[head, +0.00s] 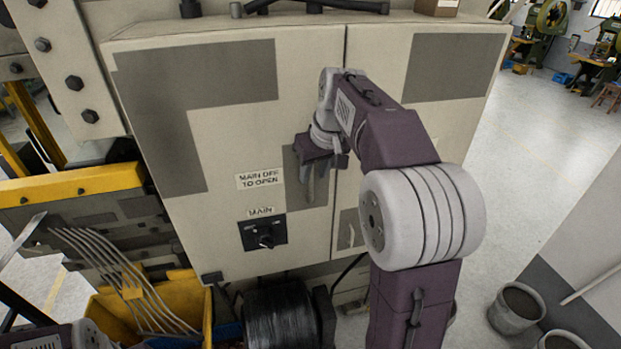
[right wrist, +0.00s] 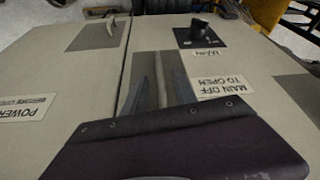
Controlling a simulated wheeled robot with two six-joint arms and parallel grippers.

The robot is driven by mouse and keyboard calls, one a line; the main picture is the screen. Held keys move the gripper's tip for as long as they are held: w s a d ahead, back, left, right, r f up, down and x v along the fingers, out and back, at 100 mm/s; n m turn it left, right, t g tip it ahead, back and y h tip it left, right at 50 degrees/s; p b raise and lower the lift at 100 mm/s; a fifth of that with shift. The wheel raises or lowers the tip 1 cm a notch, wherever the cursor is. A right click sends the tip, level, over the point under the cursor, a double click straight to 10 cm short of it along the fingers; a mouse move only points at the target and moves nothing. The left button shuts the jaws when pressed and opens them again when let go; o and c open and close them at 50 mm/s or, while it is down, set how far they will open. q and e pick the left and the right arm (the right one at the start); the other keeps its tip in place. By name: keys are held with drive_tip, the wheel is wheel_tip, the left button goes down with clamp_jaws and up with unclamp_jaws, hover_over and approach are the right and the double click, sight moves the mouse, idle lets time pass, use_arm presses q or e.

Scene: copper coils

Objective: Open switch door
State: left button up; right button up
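The grey switch cabinet (head: 250,130) has two door panels with a vertical seam between them; both look shut. My right gripper (head: 313,182) is at the left door, near the seam. In the right wrist view my right gripper (right wrist: 168,85) has its fingers on both sides of a pale upright handle (right wrist: 168,70), close against it. In the head view the gripper hides most of that handle. The main switch (head: 265,240) is a black knob on a dark plate low on the left door; it also shows in the right wrist view (right wrist: 200,27). My left gripper is not visible.
A second handle (head: 347,237) is on the right door, below my right arm. A yellow bin (head: 180,300) with curved metal strips and a black coil (head: 281,318) stand below the cabinet. Grey pots (head: 515,308) stand at right. Open floor lies beyond the cabinet's right side.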

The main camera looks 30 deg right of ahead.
sight(312, 179)
drive_tip(key=x, duration=0.4)
drive_tip(key=shift+w+f+p, duration=0.1)
drive_tip(key=shift+f+p, duration=0.3)
drive_tip(key=shift+c, duration=0.2)
clamp_jaws()
idle(0.9)
